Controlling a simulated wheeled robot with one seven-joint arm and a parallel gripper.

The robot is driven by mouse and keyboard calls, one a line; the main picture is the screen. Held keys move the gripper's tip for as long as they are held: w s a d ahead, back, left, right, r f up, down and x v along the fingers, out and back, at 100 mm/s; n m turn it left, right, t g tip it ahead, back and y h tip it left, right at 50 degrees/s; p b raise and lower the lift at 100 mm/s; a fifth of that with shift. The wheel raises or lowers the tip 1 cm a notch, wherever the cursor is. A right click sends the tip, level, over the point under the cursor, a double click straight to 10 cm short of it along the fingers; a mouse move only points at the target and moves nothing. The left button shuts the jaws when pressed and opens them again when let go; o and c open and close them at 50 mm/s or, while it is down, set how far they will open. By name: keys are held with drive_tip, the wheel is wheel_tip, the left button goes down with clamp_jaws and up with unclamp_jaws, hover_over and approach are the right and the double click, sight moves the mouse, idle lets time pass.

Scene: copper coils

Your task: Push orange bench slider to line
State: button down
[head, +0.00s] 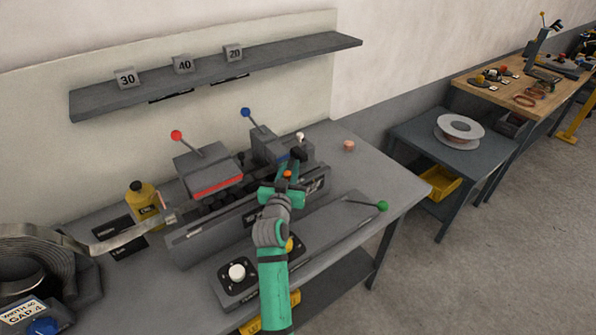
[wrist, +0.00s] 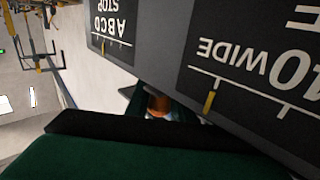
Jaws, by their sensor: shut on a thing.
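The orange slider (head: 287,174) shows as a small orange knob at the right part of the grey bench machine in the head view. In the wrist view, part of the orange slider (wrist: 158,103) shows at the edge of my dark jaws. My green gripper (head: 284,187) is at the slider and shut on it; the jaws hide most of it. A scale panel marked "WIDE" (wrist: 255,65) has white ticks and a yellow line (wrist: 209,102) close to the right of the slider. Whether the slider meets a line cannot be told.
A second panel reading "ABCD STOP" (wrist: 112,28) has its own yellow mark. Red-knob (head: 176,135) and blue-knob (head: 245,112) levers stand behind the slider. A green-knob lever (head: 382,206) lies in front on the right. A yellow bottle (head: 143,196) stands left.

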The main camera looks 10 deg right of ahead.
drive_tip(key=shift+w+d, duration=0.1)
drive_tip(key=shift+d, duration=0.25)
drive_tip(key=c, duration=1.6)
unclamp_jaws()
drive_tip(key=shift+o, duration=0.2)
drive_tip(key=shift+a, duration=0.15)
